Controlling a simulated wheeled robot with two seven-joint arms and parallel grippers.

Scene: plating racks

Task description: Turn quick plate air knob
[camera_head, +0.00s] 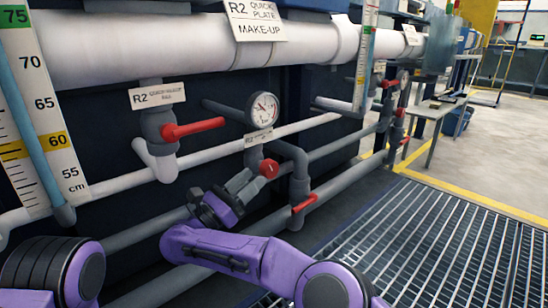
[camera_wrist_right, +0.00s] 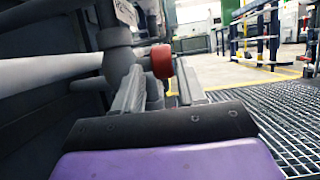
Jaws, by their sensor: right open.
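A round red knob (camera_head: 269,169) sits on a grey valve body below a pressure gauge (camera_head: 263,107) and a small label (camera_head: 258,138), whose text is too small to read surely. My right gripper (camera_head: 249,182) is open just left of and slightly below the knob. In the right wrist view, the red knob (camera_wrist_right: 162,61) shows between the tips of the two grey fingers, near their far ends. I cannot tell whether either finger touches it. My left gripper is not in view; only a part of my left arm shows at the lower left.
A red lever valve (camera_head: 193,129) is left of the gauge, and another red lever (camera_head: 304,205) is low on the right. Grey pipes run close around the knob. A white pipe (camera_head: 190,40) crosses above. A metal floor grating (camera_head: 430,240) is clear at right.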

